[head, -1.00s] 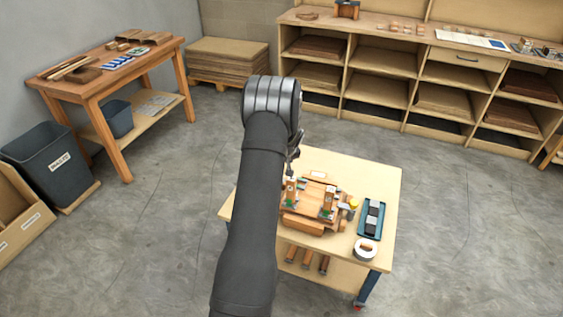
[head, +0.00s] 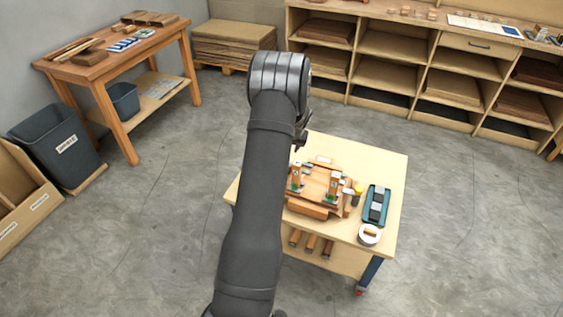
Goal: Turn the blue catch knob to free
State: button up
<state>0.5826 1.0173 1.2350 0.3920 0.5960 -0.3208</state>
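The wooden bending fixture (head: 318,192) sits on the small work table (head: 378,163), with two upright wooden blocks, small green parts and grey metal fittings on it. I cannot make out a blue catch knob; it is too small to tell or hidden behind my arm. A yellow-topped part (head: 357,190) stands at the fixture's right side. My gripper (head: 299,143) is small, dark and partly hidden by my own arm. It is above the back left of the table, apart from the fixture in the picture. Its fingers are too small to tell open from shut.
A blue tray with dark blocks (head: 386,206) and a white round container (head: 369,235) are on the table's right side. Several wooden pieces (head: 311,244) lie on its lower shelf. Shelving (head: 430,62) and a wooden bench (head: 93,73) stand farther back. Floor right of the table is clear.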

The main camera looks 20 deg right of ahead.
jog(key=w+f+m, duration=0.2)
jog(key=f+m, duration=0.3)
jog(key=m, duration=0.4)
jog(key=w+f+m, duration=0.2)
jog(key=f+m, duration=0.3)
jog(key=m, duration=0.5)
jog(key=w+f+m, duration=0.2)
jog(key=f+m, duration=0.4)
jog(key=m, duration=0.4)
jog(key=shift+w, duration=0.35)
jog(key=c, duration=1)
